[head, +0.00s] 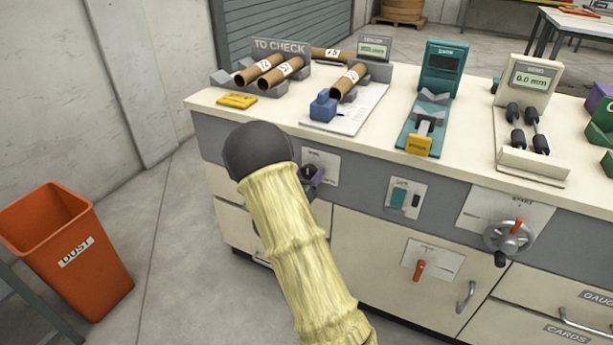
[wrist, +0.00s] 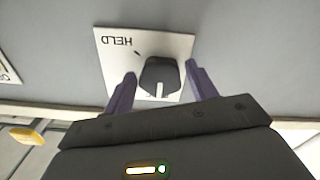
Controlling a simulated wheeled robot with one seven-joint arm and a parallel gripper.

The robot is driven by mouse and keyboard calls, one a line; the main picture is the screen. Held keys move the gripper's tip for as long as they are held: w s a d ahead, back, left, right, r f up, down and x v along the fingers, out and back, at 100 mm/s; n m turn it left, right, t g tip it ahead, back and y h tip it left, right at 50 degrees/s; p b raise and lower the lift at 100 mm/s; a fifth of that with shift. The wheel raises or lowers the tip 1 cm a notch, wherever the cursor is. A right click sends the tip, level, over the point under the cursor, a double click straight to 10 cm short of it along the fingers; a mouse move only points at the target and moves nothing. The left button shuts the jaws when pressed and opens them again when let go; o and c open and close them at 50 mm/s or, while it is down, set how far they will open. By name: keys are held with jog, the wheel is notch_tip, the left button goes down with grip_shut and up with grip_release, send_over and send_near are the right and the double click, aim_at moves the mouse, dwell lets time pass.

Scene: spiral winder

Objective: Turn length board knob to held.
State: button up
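The length board knob (wrist: 161,72) is dark, on a white plate (wrist: 113,42) on the grey front panel. In the wrist view the plate's word HELD appears upside down, with a short dark mark near it. The knob's white pointer line points toward the bottom of that picture, away from HELD. My gripper (wrist: 160,69) has its two purple fingers spread, one on each side of the knob, with a small gap on each side. In the head view the plate (head: 328,163) is partly covered by my yellow-sleeved arm, and the gripper (head: 314,180) shows only in part.
The bench top (head: 290,113) overhangs the panel and holds cardboard tubes and gauges. Right of the knob are a green switch (head: 398,197), a red-handled lever (head: 419,269) and a crank wheel (head: 508,236). An orange dust bin (head: 98,275) stands at left on open floor.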

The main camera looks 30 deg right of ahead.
jog(key=c, duration=0.8)
jog(key=shift+o, duration=0.2)
